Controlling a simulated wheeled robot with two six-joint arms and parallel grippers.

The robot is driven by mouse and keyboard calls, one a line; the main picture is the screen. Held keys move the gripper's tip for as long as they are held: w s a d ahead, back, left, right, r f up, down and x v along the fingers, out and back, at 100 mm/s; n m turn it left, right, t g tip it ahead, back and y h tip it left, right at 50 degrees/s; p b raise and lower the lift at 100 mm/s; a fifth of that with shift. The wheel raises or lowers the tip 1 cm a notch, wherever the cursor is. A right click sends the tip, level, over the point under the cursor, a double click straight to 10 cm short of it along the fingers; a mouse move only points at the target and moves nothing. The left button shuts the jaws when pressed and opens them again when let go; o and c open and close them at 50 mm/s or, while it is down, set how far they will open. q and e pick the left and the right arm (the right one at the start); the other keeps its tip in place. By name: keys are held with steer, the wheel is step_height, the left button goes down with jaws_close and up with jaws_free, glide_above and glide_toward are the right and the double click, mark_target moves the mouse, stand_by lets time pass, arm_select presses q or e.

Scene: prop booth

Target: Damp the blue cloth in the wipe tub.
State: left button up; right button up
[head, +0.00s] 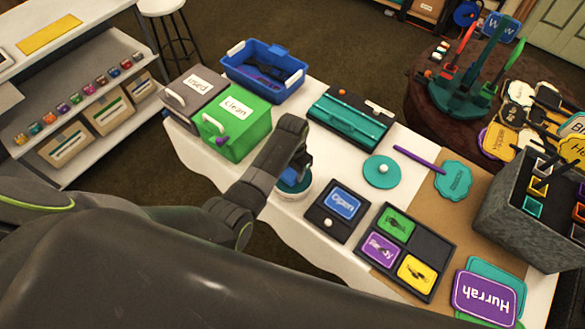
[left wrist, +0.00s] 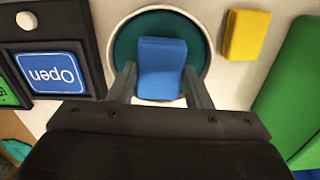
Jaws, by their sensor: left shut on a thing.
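The blue cloth (left wrist: 162,68) is a folded block between the two fingers of my left gripper (left wrist: 161,88), which is shut on it. In the left wrist view it lies over the teal inside of the round white wipe tub (left wrist: 126,42). In the head view my left gripper (head: 299,166) points down at the tub (head: 297,192), and my arm hides part of it. I cannot tell whether the cloth touches the bottom of the tub. A round teal lid with a white knob (head: 383,172) lies apart, to the right. My right gripper is not in view.
A yellow cloth (left wrist: 247,35) lies beside the tub. A green "Clean" box (head: 238,133) and a grey "Used" box (head: 193,84) stand left of it. A dark panel with an "Open" sign (head: 337,224) sits close on the right. A teal-and-black case (head: 350,124) lies behind.

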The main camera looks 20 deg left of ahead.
mark_target(293, 172)
arm_select(q)
steer(key=shift+f+b, duration=0.35)
steer(key=shift+f, duration=0.15)
stand_by(0.8)
steer(key=shift+s+f+p, duration=0.1)
steer(key=shift+p, duration=0.2)
stand_by(1.3)
step_height(293, 172, up, 5)
steer(key=p, duration=0.5)
steer(key=shift+r+p, duration=0.8)
steer(key=shift+r, duration=0.25)
